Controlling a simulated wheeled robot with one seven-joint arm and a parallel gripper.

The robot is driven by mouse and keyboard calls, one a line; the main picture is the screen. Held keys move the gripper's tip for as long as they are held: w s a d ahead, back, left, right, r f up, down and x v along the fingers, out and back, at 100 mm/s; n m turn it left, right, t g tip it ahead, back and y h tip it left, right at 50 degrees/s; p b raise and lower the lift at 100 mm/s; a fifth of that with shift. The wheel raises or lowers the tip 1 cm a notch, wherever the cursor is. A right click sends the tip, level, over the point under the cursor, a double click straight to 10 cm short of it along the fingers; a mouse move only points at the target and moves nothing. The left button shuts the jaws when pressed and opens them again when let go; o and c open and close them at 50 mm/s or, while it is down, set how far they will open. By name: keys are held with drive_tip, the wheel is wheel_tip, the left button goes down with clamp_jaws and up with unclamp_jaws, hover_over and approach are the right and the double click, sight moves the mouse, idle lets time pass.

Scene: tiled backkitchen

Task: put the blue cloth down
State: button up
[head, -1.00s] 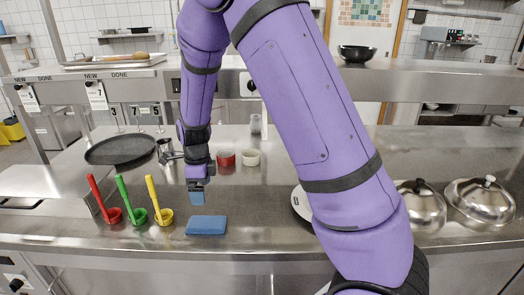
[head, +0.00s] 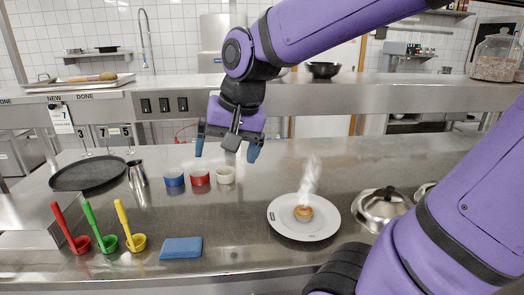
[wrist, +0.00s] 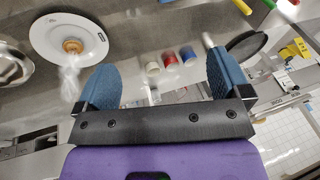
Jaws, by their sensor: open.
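The blue cloth (head: 181,248) lies flat and folded on the steel counter (head: 240,225), near its front edge, just right of the yellow ladle (head: 136,240). My gripper (head: 228,152) is open and empty in the head view. It is raised above the counter, up and to the right of the cloth and well apart from it. In the wrist view my gripper's blue fingertips (wrist: 163,82) are spread wide with nothing between them. I cannot make out the cloth in the wrist view.
Red and green ladles stand left of the yellow one. Blue, red and white cups (head: 199,177) stand behind the cloth. A white plate (head: 303,233) with a steaming bun is to the right, beside a metal lid (head: 380,208). Bare counter lies between cloth and plate.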

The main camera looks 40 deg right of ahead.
drive_tip(key=s+d+r+n+t+h, duration=0.1)
drive_tip(key=s+r+n, duration=0.1)
drive_tip(key=s+n, duration=0.4)
drive_tip(key=s, duration=0.2)
drive_tip(key=shift+s, duration=0.3)
drive_tip(key=shift+o, duration=0.5)
drive_tip(key=shift+d, duration=0.1)
